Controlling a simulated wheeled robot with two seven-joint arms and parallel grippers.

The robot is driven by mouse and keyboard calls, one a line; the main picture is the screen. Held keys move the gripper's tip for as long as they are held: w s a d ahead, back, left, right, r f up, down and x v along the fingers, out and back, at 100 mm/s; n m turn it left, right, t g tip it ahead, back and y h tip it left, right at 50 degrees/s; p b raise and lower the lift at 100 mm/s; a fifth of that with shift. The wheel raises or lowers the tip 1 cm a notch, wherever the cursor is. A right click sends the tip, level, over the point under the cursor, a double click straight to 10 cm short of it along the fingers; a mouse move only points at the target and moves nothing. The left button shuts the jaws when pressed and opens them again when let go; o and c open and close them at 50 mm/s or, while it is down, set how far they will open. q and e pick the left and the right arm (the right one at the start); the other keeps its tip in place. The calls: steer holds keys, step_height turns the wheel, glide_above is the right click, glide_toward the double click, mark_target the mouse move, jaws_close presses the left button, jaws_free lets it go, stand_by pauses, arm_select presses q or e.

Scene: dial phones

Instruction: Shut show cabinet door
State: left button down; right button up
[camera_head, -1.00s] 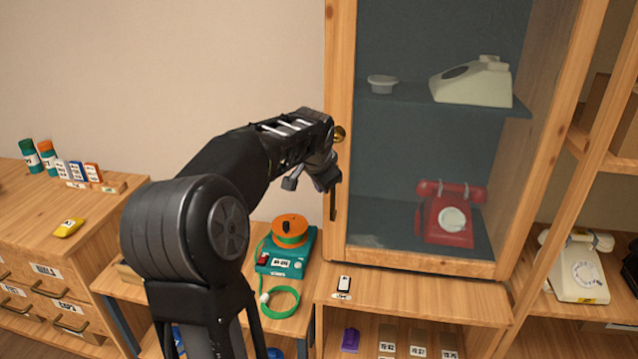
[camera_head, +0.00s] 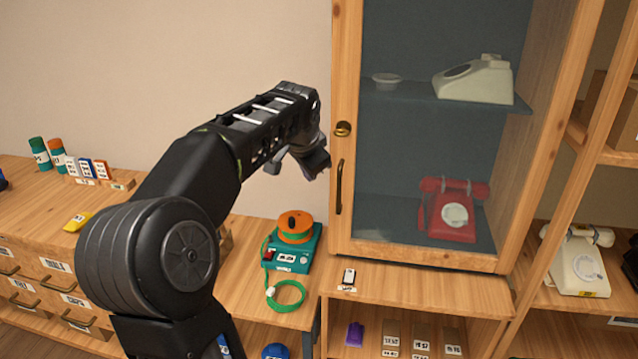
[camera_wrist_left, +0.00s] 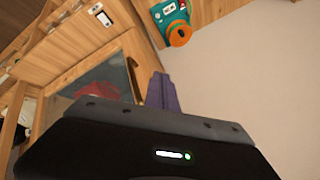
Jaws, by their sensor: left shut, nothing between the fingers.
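The show cabinet door (camera_head: 345,75) has a wooden frame around glass, a round brass knob (camera_head: 343,129) and a dark bar handle (camera_head: 339,188) on its left side. In the head view the door lies flush against the cabinet front as far as I can see. A red dial phone (camera_head: 452,209) and a cream phone (camera_head: 474,80) show behind the glass. My left gripper (camera_head: 318,165) is just left of the door's edge, apart from the handle. In the left wrist view its fingers (camera_wrist_left: 162,92) are together and empty, and the handle (camera_wrist_left: 132,78) shows beside them. My right gripper is not in view.
A teal device with an orange top (camera_head: 295,232) and a green cord stands on the lower shelf left of the cabinet. A small tagged item (camera_head: 348,277) lies on the ledge below the door. Wooden drawers (camera_head: 45,290) stand at left. The wall area behind my arm is clear.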

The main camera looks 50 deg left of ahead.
arm_select(q)
steer(key=shift+s+r, duration=1.1)
steer(key=shift+r, duration=0.25)
steer(key=w+d+f+h, duration=0.1)
steer(key=w+d+f, duration=0.35)
steer(key=f, duration=0.25)
steer(key=w+d+f+m+h, duration=0.1)
steer(key=w+d+f, duration=0.2)
steer(key=d+f, duration=0.35)
steer(key=w+d+f+h, duration=0.2)
steer(key=w+d+f, duration=0.25)
steer(key=f, duration=0.35)
steer(key=s+d+f+g+h, duration=0.1)
steer(key=s+d+f+h, duration=0.1)
steer(key=d+f, duration=1.3)
steer(key=s+d+f+n+g+h, duration=0.1)
steer(key=s+d+f+g+h, duration=0.1)
steer(key=s+d+f, duration=1.1)
steer(key=s+d, duration=0.2)
steer(key=s, duration=0.1)
steer(key=s+d+f+n+g, duration=0.1)
steer(key=s+d+f, duration=0.1)
steer(key=s, duration=0.3)
steer(key=s+d+f+n+h, duration=0.1)
steer(key=s+d+f, duration=0.1)
steer(key=s+d, duration=0.2)
steer(key=shift+s+f+g, duration=0.25)
steer(key=shift+g, duration=0.15)
